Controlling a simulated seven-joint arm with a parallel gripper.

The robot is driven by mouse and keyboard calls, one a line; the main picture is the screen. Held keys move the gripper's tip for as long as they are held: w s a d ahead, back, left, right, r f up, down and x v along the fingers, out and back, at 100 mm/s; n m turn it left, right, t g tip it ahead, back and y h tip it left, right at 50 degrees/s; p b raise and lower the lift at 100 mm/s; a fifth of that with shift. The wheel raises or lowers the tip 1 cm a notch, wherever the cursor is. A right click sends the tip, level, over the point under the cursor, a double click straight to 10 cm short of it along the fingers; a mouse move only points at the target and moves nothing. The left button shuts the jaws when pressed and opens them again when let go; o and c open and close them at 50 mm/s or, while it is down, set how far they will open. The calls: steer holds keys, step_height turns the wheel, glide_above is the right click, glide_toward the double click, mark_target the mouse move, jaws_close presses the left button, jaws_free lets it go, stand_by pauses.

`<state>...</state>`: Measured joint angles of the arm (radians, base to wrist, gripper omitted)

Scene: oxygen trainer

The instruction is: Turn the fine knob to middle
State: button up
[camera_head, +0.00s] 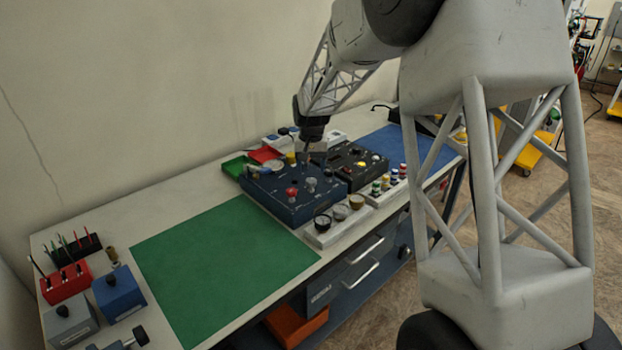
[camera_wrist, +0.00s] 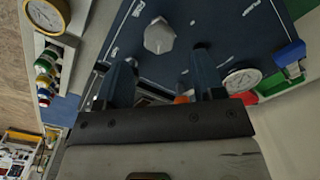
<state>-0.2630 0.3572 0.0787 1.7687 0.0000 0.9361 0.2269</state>
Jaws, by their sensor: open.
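The blue trainer panel (camera_head: 270,200) lies on the bench with a red knob (camera_head: 291,192), a pale grey knob (camera_head: 311,185) and a yellow knob (camera_head: 291,157). In the wrist view the grey faceted knob (camera_wrist: 158,37) stands on the blue panel (camera_wrist: 225,25), just beyond my fingertips. My gripper (camera_wrist: 162,62) is open, with one finger towards each side of that knob and nothing visibly held. In the head view my gripper (camera_head: 314,152) is over the rear right part of the panel.
A dark panel (camera_head: 345,172) adjoins on the right, and a pale strip with round gauges (camera_head: 340,213) stands in front. A white-faced gauge (camera_wrist: 241,80) is close to my right finger in the wrist view. The green mat (camera_head: 225,265) is clear.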

mark_target(310, 179)
steer(key=shift+f, duration=2.4)
steer(key=shift+c, duration=0.4)
steer(key=c, duration=0.9)
steer(key=shift+o, duration=0.2)
steer(key=shift+n, duration=0.4)
steer(key=n, duration=1)
steer(key=shift+a+n, duration=0.1)
steer(key=shift+n, duration=0.2)
